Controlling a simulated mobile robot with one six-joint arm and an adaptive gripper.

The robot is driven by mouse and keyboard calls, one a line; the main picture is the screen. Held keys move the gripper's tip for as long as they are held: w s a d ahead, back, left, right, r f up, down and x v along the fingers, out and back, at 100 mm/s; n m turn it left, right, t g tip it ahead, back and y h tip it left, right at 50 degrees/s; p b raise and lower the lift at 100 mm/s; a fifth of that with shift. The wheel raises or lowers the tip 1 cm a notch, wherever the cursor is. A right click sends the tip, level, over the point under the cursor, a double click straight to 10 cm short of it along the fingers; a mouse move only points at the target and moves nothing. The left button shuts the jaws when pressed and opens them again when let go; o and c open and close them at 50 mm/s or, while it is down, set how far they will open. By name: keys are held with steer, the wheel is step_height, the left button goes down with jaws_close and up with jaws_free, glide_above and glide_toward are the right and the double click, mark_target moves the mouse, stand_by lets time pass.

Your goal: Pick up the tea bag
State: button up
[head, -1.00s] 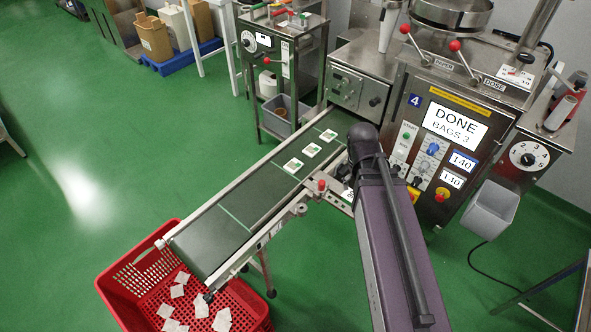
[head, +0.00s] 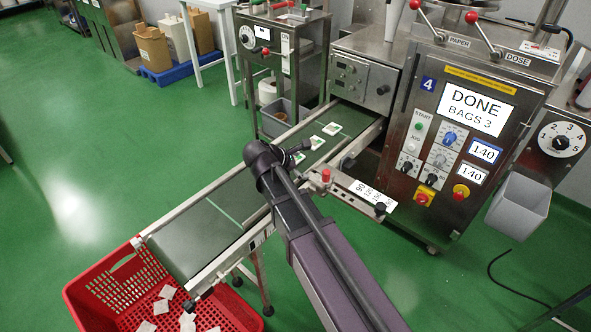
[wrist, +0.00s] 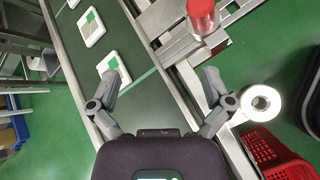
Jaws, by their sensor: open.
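White tea bags with green labels lie in a row on the dark green conveyor belt (head: 200,222). In the head view one tea bag (head: 333,128) lies towards the machine, with another (head: 317,142) nearer my arm. My gripper (wrist: 160,85) is open and empty, with its fingers wide apart over the belt's edge rail. In the wrist view the nearest tea bag (wrist: 115,70) is at the left fingertip; whether they touch I cannot tell. A second tea bag (wrist: 91,28) lies farther up the belt. In the head view my arm hides part of the belt.
A red crate (head: 88,312) with loose tea bags stands at the belt's lower end. A red knob (wrist: 202,14) and metal brackets rise beside the belt. The packing machine (head: 462,112) reads "DONE BAGS 3". Green floor is open on the left.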

steer(key=a+f+n+t+b, duration=0.1)
steer(key=a+n+b, duration=0.1)
steer(key=a, duration=0.1)
steer(key=w+a+f+n+t+b, duration=0.1)
steer(key=a+n+b, duration=0.1)
steer(key=a, duration=0.2)
steer(key=a+f+n+t+b, duration=0.1)
steer(key=a+n+t+b, duration=0.1)
steer(key=a+n, duration=0.1)
steer(key=shift+w+a+h, duration=0.25)
steer(key=shift+a+h, duration=0.05)
steer(key=shift+a, duration=0.45)
steer(key=shift+a+n, duration=0.25)
steer(key=shift+n, duration=0.05)
steer(key=b+x, duration=0.3)
steer(key=x, duration=0.4)
steer(key=shift+w+d+f, duration=0.15)
steer(key=shift+w+d, duration=0.05)
steer(key=shift+w, duration=0.05)
steer(key=shift+w+d+f, duration=0.1)
steer(key=shift+w+d, duration=0.25)
steer(key=shift+b+x, duration=1.15)
steer(key=shift+x, duration=1.45)
